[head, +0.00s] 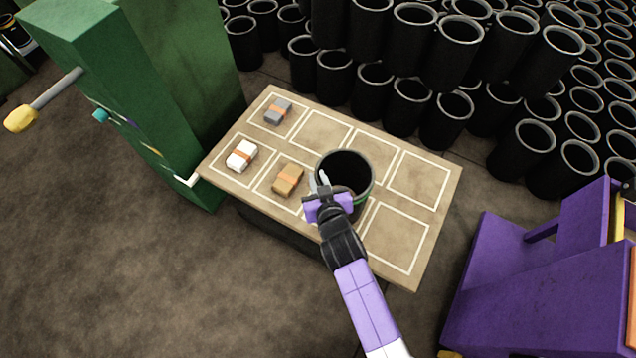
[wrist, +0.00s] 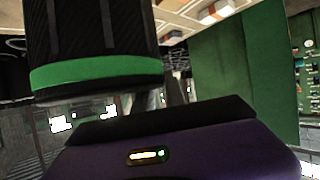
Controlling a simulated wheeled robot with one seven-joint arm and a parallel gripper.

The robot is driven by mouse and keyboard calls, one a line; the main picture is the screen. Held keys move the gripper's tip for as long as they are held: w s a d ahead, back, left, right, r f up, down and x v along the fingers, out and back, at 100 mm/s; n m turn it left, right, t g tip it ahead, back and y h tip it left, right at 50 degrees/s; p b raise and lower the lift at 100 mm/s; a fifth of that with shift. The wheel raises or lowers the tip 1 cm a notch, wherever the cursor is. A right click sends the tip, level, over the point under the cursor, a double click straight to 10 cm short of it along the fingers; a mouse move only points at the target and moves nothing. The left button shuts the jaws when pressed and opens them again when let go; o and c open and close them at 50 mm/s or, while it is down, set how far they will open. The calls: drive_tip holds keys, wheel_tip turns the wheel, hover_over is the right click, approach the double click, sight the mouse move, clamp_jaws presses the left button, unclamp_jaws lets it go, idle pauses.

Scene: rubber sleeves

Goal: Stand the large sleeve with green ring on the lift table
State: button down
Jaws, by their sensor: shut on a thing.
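The large sleeve (head: 345,168) is a black open-topped cylinder with a green ring low on its side. In the head view it is over the middle of the lift table (head: 400,238), a tan board with white outlined cells. My gripper (head: 320,184) is shut on the sleeve at its near left side. The sleeve looks roughly upright. In the wrist view the sleeve (wrist: 95,35) fills the upper left, its green ring (wrist: 95,72) near the lower end. Its base is hidden in the head view, so I cannot tell whether it touches the table.
A grey block (head: 278,111), a white block (head: 242,156) and a brown block (head: 288,180) lie on the table's left part. The right cells are empty. A green cabinet (head: 165,90) stands left, a purple structure (head: 540,285) right. Many black sleeves (head: 455,50) crowd behind.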

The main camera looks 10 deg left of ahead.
drive_tip(key=shift+w+f, duration=0.1)
drive_tip(key=shift+f, duration=0.85)
drive_tip(key=shift+f+b, duration=0.1)
drive_tip(key=shift+b, duration=0.2)
drive_tip(key=c, duration=1.4)
unclamp_jaws()
drive_tip(key=shift+f, duration=0.15)
drive_tip(key=shift+s, duration=0.2)
drive_tip(key=p+v, duration=0.2)
drive_tip(key=v, duration=1)
